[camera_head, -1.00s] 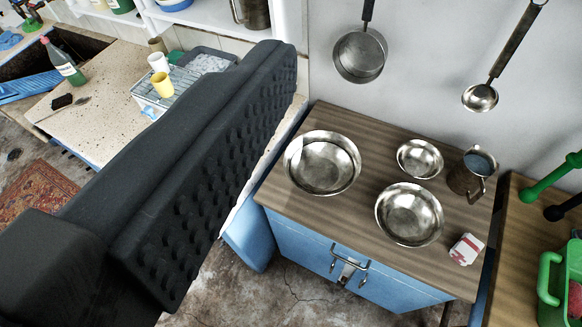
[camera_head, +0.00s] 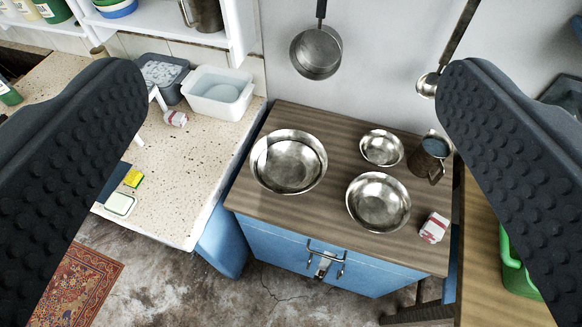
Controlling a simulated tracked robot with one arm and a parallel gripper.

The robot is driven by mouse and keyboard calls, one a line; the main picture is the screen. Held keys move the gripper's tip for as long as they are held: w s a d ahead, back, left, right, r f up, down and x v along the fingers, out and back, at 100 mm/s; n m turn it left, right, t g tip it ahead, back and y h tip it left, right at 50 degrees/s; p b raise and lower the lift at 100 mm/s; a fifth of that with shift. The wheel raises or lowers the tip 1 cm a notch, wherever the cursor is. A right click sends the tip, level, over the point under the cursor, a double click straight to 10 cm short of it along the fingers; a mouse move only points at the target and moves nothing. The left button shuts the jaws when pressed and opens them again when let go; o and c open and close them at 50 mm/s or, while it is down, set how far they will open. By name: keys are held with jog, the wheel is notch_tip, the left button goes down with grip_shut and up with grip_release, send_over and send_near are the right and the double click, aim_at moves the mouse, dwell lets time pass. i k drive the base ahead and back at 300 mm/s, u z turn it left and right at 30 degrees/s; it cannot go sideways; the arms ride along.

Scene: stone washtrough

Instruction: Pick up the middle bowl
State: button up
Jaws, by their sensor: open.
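Three shiny metal bowls stand upright on a brown wood-topped cabinet (camera_head: 330,215). The largest bowl (camera_head: 262,180) is at the left. The medium-sized bowl (camera_head: 378,203) is at the front right, and the smallest bowl (camera_head: 381,149) is just behind it. All three look apart from each other. My gripper (camera_head: 292,80) is open and empty. Its two black, studded fingers show at the left and right of the view, with the bowls visible in the gap between them. No finger appears to touch a bowl.
A metal jug (camera_head: 428,160) and a red-and-white box (camera_head: 434,227) stand right of the bowls. A pan (camera_head: 316,54) and a ladle (camera_head: 429,85) hang on the wall behind. A speckled counter (camera_head: 190,160) with a white tub (camera_head: 218,92) is at the left.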

aim_at(377, 202)
jog(key=z, duration=2.8)
jog(key=k, duration=1.05)
jog(key=u, duration=1.6)
jog(key=i, duration=0.9)
